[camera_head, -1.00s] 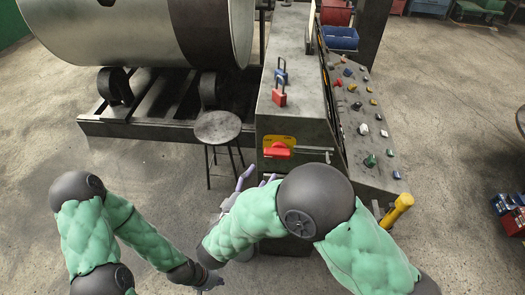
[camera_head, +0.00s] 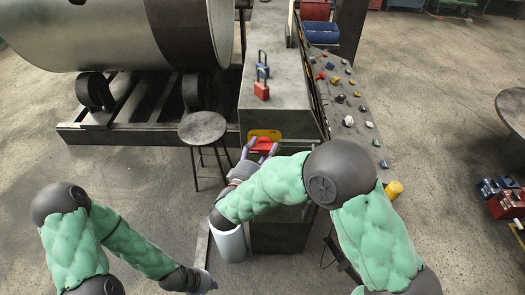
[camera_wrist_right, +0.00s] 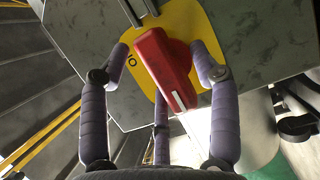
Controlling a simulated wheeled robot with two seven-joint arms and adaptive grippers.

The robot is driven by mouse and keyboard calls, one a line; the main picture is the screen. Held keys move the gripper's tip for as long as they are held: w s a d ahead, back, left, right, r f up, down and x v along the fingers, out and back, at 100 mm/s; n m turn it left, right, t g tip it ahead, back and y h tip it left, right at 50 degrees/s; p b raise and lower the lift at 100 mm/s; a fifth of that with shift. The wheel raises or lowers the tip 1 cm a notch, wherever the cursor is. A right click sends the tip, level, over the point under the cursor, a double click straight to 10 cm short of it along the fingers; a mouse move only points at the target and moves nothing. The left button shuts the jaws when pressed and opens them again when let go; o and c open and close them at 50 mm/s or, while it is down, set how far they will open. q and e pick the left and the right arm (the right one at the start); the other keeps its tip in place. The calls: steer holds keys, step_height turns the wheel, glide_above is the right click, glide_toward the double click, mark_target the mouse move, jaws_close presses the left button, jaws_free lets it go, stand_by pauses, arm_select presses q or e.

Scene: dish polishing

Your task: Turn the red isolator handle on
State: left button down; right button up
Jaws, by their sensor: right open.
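The red isolator handle (camera_wrist_right: 163,68) sits on a yellow plate (camera_wrist_right: 70,15) on the grey cabinet. In the right wrist view it lies tilted, running from upper left to lower right, with a white stripe at its lower end. Dark markings, partly hidden, show on the plate beside it. My right gripper (camera_wrist_right: 163,65) is open, with purple fingers on either side of the handle and a third below; whether they touch it I cannot tell. In the head view my right gripper (camera_head: 257,154) partly covers the handle (camera_head: 264,145). My left gripper (camera_head: 207,284) hangs low, far from the cabinet.
Red (camera_head: 261,90) and blue (camera_head: 263,72) padlocks stand on the cabinet top (camera_head: 278,75). A round stool (camera_head: 202,127) stands left of the cabinet, close to my right forearm. A sloped panel with several knobs (camera_head: 349,121) is at right. A large drum (camera_head: 125,35) fills the upper left.

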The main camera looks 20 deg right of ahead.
steer(key=c, duration=1.1)
steer(key=shift+p, duration=0.35)
steer(key=shift+s+m, duration=0.1)
steer(key=shift+m, duration=0.2)
